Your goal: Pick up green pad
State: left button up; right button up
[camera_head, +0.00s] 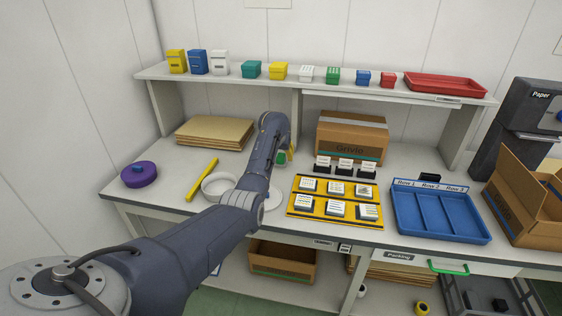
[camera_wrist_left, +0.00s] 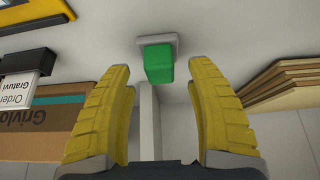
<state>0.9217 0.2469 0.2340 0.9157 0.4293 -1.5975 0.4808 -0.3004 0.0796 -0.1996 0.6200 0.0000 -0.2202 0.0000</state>
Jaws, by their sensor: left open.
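The green pad appears as a small green block (camera_wrist_left: 158,62) with a grey plate at its far end in the left wrist view. It also shows as a green patch (camera_head: 281,158) beside my gripper in the head view, partly hidden by my arm. My left gripper (camera_wrist_left: 158,110) is open, with yellow fingers spread on either side of an empty gap. The green block lies beyond the fingertips, roughly centred between them, and nothing is held. In the head view, the left gripper (camera_head: 288,150) is over the table's back half. My right gripper is not in view.
A cardboard box (camera_head: 350,140) stands to the right of my gripper and a cardboard stack (camera_head: 214,133) to the left. A shelf (camera_head: 230,79) with small boxes runs above. A yellow card tray (camera_head: 334,196) and blue tray (camera_head: 436,212) lie to the right.

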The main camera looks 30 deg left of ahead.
pick_arm(q)
jog(key=shift+x, duration=1.05)
jog(key=shift+c, duration=0.3)
jog(key=c, duration=1.2)
